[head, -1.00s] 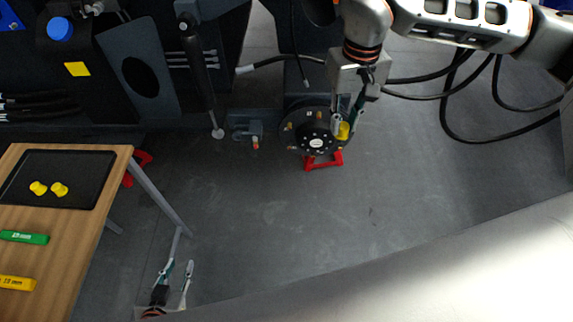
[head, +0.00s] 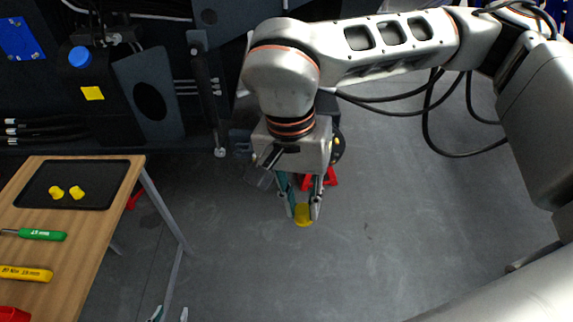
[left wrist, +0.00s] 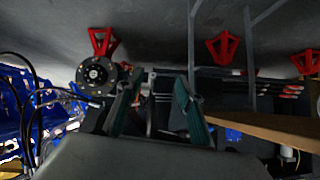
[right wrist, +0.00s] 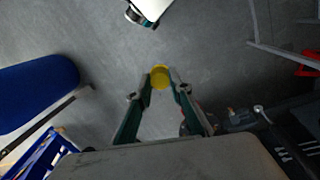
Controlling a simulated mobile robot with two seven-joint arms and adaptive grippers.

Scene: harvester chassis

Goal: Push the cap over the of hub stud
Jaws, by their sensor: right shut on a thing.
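A yellow cap (head: 303,216) is held between the fingertips of my right gripper (head: 302,207), clear of the hub in the head view. It also shows in the right wrist view (right wrist: 160,76). The dark round hub (head: 338,147) is mostly hidden behind my right wrist in the head view. The left wrist view shows the hub face (left wrist: 97,75) with studs around it, too small to tell apart. My left gripper (left wrist: 154,92) is open and empty; only its tips show at the bottom of the head view.
Two more yellow caps (head: 78,193) lie on a black tray (head: 118,195) on the wooden table at left. A green tool (head: 42,235) and a yellow tool (head: 25,273) lie nearby. A red stand (head: 330,178) is under the hub. The middle floor is clear.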

